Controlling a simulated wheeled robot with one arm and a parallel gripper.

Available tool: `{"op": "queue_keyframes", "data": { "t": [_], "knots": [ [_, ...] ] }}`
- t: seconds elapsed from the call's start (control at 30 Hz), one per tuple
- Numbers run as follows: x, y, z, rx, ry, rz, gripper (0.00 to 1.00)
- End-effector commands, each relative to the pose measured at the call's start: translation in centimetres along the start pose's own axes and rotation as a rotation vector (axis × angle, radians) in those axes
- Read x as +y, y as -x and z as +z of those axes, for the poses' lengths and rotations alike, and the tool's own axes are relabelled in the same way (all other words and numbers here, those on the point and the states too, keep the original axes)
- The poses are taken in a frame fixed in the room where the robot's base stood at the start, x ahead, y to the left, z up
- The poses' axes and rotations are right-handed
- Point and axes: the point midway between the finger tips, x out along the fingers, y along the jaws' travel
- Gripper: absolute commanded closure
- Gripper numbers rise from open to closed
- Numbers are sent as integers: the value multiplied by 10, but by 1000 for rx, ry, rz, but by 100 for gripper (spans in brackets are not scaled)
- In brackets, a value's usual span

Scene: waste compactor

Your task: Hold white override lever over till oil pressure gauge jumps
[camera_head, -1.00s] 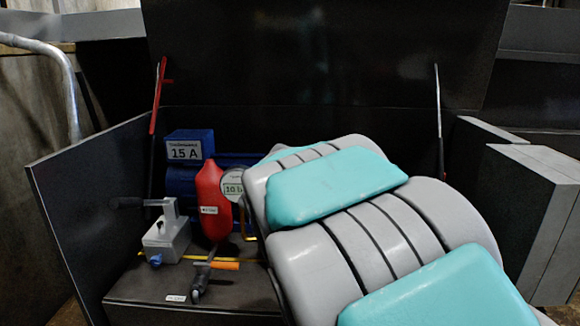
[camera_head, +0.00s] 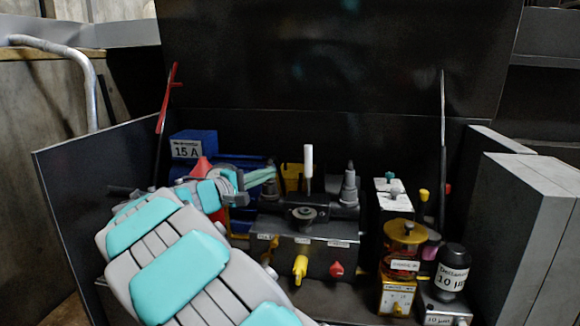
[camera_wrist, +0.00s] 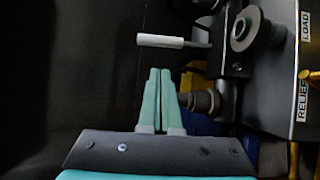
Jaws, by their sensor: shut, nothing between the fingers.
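The white override lever (camera_head: 308,162) stands upright on the dark valve block (camera_head: 325,228) in the head view. In the wrist view the lever (camera_wrist: 160,41) points left from the block, just beyond my fingertips and apart from them. My gripper (camera_head: 268,174) is to the left of the lever in the head view. Its teal fingers (camera_wrist: 158,72) are together and empty in the wrist view. A round black fitting (camera_head: 303,213) sits on the block's front; I cannot tell if it is a gauge. No readable oil pressure dial shows.
A blue motor marked 15 A (camera_head: 192,146) and a red part are behind my arm at left. Yellow (camera_head: 300,268) and red knobs project from the block's front. A brass-coloured filter unit (camera_head: 402,240) and a black-capped canister (camera_head: 453,268) stand at right. Open dark panels surround everything.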

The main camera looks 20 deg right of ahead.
Motion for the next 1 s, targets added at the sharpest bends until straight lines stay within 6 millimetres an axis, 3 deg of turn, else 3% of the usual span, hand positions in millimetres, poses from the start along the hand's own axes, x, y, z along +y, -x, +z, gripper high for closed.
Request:
{"op": "queue_keyframes", "data": {
  "t": [0.37,0.8,1.0],
  "knots": [
    [0,-9,1,-4,0,-3,100],
    [-1,-79,2,-3,0,-4,100],
    [0,-97,2,-3,-1,-2,100]
  ]
}}
